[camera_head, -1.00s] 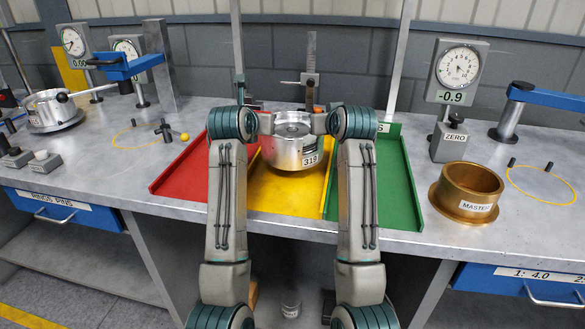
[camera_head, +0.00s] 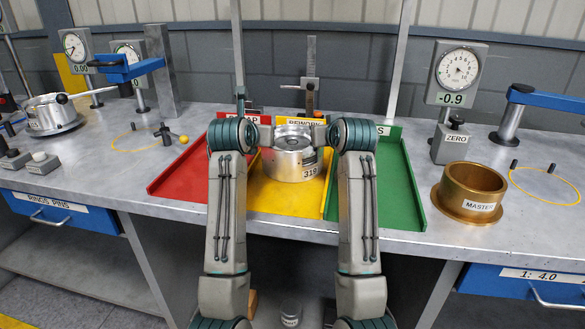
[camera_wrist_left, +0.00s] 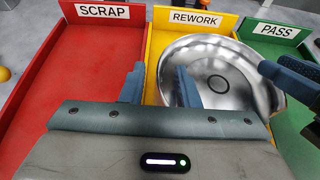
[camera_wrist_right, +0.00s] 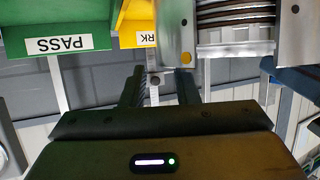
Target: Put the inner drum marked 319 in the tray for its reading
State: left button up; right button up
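The silver inner drum marked 319 (camera_head: 290,158) stands upright in the yellow REWORK tray (camera_head: 258,197), its number facing me. Its open top and round inner floor (camera_wrist_left: 215,85) show in the left wrist view. My left gripper (camera_head: 264,134) is at the drum's left side; its fingers (camera_wrist_left: 160,85) are spread on either side of the rim with a visible gap. My right gripper (camera_head: 322,134) is at the drum's right side; its fingers (camera_wrist_right: 160,88) are apart beside the drum wall (camera_wrist_right: 222,32). Exact fingertip contact is hard to see.
The red SCRAP tray (camera_head: 177,178) lies left of the yellow one, the green PASS tray (camera_head: 400,190) right. A brass MASTER ring (camera_head: 468,192) and a dial gauge (camera_head: 457,68) reading -0.9 stand at right. A tall metal post (camera_head: 310,75) stands behind.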

pick_arm(q)
jog(key=shift+f, duration=0.1)
pick_arm(e)
jog(key=shift+w+f, duration=0.1)
pick_arm(q)
jog(key=v, duration=1.2)
pick_arm(e)
jog(key=v, duration=1.2)
